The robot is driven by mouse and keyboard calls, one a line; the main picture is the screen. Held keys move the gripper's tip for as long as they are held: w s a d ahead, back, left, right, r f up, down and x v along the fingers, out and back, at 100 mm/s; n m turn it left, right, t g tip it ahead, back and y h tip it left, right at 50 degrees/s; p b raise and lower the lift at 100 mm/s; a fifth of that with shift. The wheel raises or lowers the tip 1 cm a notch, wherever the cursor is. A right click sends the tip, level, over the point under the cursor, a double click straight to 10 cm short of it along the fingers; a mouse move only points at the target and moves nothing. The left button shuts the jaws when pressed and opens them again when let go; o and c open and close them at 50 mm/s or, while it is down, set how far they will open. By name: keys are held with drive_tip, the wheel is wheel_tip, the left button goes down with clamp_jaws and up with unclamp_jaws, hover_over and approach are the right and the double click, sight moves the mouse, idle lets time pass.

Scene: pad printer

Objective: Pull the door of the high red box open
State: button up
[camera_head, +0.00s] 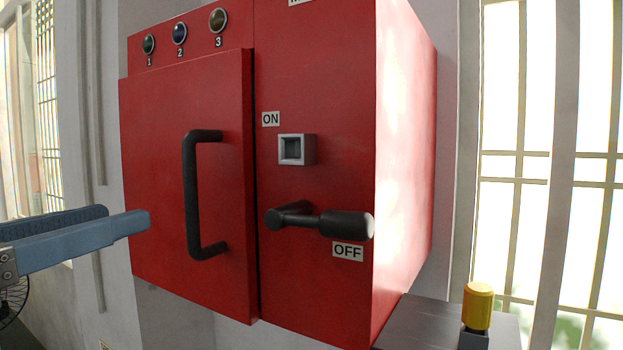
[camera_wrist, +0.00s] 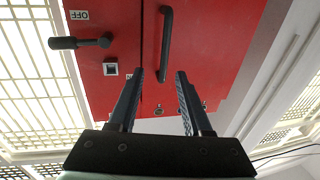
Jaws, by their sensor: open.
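The high red box (camera_head: 405,170) is fixed to the wall. Its door (camera_head: 158,175) covers the lower left of the front and looks shut, with a dark seam along its right edge. A black vertical bar handle (camera_head: 190,195) stands out near the door's right edge; it also shows in the wrist view (camera_wrist: 166,42). My gripper (camera_head: 129,216) is at the left in the head view, left of the handle and apart from it. In the wrist view my gripper (camera_wrist: 160,72) is open and empty, with the handle beyond the fingertips, roughly between them.
Right of the door are a black lever (camera_head: 320,220) by the OFF label and a grey square switch socket (camera_head: 297,149) by the ON label. Numbered lamps (camera_head: 179,34) sit above the door. A yellow-capped knob (camera_head: 478,306) stands at the lower right.

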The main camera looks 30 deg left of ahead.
sight(187, 199)
drive_tip(key=w, duration=0.4)
drive_tip(key=w+a, duration=0.1)
drive_tip(key=w, duration=0.2)
drive_tip(key=w+a+p, duration=0.1)
drive_tip(key=w, duration=0.3)
drive_tip(key=shift+w+a+f, duration=0.1)
drive_tip(key=shift+w+a, duration=0.15)
drive_tip(key=shift+w, duration=0.1)
drive_tip(key=shift+w+d, duration=0.1)
drive_tip(key=shift+w, duration=0.25)
clamp_jaws()
idle(0.6)
